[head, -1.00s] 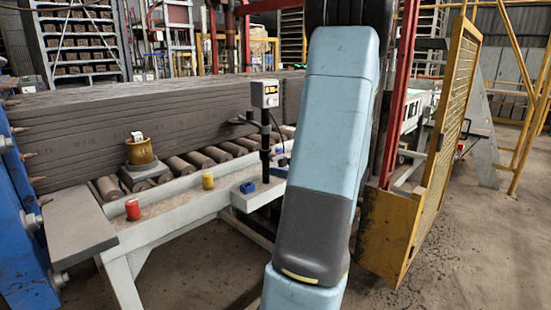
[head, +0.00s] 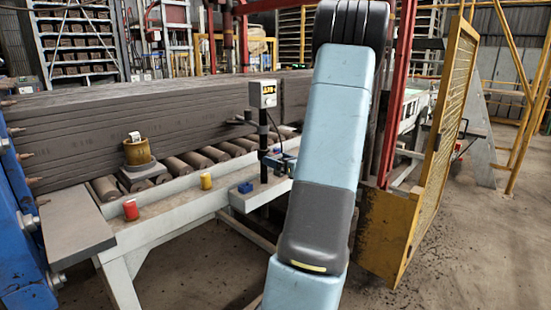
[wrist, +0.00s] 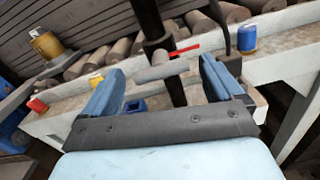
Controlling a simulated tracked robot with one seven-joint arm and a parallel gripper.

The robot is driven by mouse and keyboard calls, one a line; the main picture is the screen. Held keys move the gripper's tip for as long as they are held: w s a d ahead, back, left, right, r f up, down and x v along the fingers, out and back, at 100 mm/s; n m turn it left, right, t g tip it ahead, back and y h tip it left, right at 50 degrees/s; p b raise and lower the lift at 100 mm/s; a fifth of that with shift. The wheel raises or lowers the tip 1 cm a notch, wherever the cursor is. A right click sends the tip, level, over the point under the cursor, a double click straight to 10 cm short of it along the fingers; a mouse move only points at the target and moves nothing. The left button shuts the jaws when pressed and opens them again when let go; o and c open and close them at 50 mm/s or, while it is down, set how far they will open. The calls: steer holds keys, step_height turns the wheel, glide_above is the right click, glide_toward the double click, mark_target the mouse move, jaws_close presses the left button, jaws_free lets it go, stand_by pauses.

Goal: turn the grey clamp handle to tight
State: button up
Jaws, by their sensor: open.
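The grey clamp handle (wrist: 163,72) is a short bar on a black upright post (wrist: 153,25), seen in the wrist view. My gripper (wrist: 162,66) is open, with one blue finger on each side of the handle and post. The handle lies between the fingertips; I cannot tell whether either finger touches it. A thin red mark (wrist: 184,50) shows just beyond the handle. In the head view the post (head: 264,140) carries a grey display box (head: 263,94), and my gripper (head: 279,161) reaches its right side. The handle is not clear there.
A blue block (head: 246,187) sits by the post's foot. Yellow (head: 206,181) and red (head: 131,210) cylinders and a brass-coloured pot (head: 138,151) stand to the left along the roller conveyor. A blue cylinder (wrist: 247,39) stands right of my gripper. A yellow mesh gate (head: 440,150) stands right.

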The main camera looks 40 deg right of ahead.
mark_target(273, 157)
steer(key=shift+w+a, duration=0.1)
steer(key=shift+w, duration=1.45)
steer(key=shift+c, duration=0.3)
